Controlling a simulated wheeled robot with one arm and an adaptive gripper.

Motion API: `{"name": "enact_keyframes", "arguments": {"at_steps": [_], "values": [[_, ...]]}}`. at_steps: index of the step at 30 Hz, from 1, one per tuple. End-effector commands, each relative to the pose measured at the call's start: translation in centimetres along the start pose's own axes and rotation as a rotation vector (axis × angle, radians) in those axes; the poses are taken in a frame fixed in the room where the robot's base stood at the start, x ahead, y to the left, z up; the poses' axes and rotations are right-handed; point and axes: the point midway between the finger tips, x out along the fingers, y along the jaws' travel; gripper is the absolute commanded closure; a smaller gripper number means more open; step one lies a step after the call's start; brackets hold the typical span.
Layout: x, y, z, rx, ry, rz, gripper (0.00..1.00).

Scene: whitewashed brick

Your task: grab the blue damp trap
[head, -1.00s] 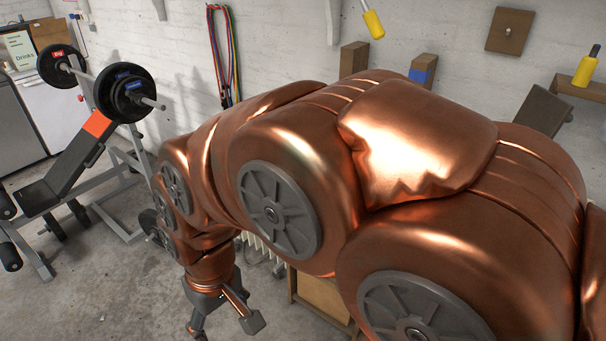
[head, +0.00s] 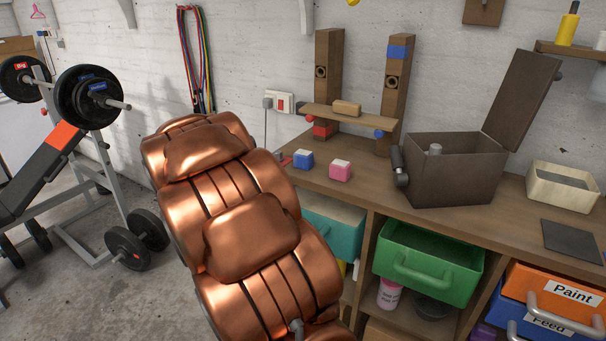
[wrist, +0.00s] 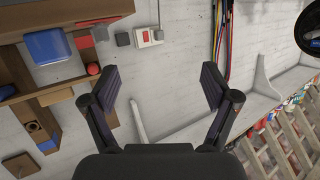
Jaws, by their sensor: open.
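A small blue box (head: 303,159) with a lighter top, which looks like the blue damp trap, stands on the workbench (head: 370,188) in the head view, left of a similar pink box (head: 340,170). A blue box (wrist: 46,46) also shows at the upper left of the wrist view, apparently the same one, outside the jaws. My gripper (wrist: 160,88) is open, with nothing between its fingers but white wall behind. In the head view my arm hides the gripper.
A wooden stand with two posts (head: 327,80) and a shelf rises behind the boxes. A dark open-lidded box (head: 450,170) stands to their right. Open drawers, one green (head: 428,262), jut out below. A weight bench (head: 50,165) is at the left.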

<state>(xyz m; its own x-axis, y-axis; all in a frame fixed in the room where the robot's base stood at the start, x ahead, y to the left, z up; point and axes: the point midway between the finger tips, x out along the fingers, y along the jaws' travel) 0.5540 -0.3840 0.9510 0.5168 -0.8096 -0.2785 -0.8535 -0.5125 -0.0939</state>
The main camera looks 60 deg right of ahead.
Motion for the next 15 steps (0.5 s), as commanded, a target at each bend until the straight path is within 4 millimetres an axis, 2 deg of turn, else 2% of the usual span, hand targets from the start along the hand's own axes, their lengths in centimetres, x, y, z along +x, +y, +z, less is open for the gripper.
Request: {"name": "enact_keyframes", "arguments": {"at_steps": [1,3,6,10,15], "values": [[1.9,2.6,0.9,0.002,0.050,0.077,0.14],[3.3,5.8,0.6,0.001,0.121,0.178,0.14],[4.4,9.8,0.3,-0.008,0.203,0.302,0.14],[4.8,13.1,0.1,-0.021,0.268,0.411,0.14],[5.0,14.9,-0.3,-0.027,0.301,0.466,0.14]]}}
